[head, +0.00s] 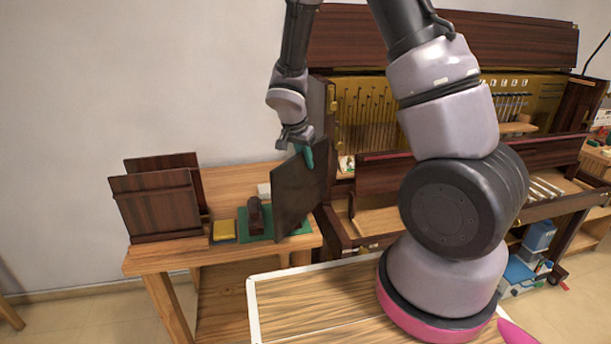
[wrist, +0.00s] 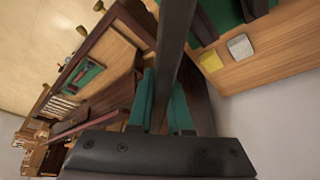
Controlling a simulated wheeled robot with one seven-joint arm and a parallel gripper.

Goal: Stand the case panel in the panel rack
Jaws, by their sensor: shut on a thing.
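My gripper (head: 305,152) is shut on the dark case panel (head: 296,192) and holds it tilted, above the right end of the wooden bench. In the wrist view the gripper's green fingers (wrist: 160,105) pinch the panel (wrist: 175,45), seen edge-on. At the left end of the bench stands the panel rack (head: 158,205), a dark brown wooden piece with upright boards. The held panel is apart from the rack, to its right. The panel hides part of the green mat behind it.
On the bench (head: 150,262) between rack and panel are a yellow block (head: 223,229) and a dark brown tool (head: 255,215) on a green mat (head: 243,236). The open piano (head: 345,225) stands close to the right of the panel. A white-edged wooden top (head: 330,310) lies in front.

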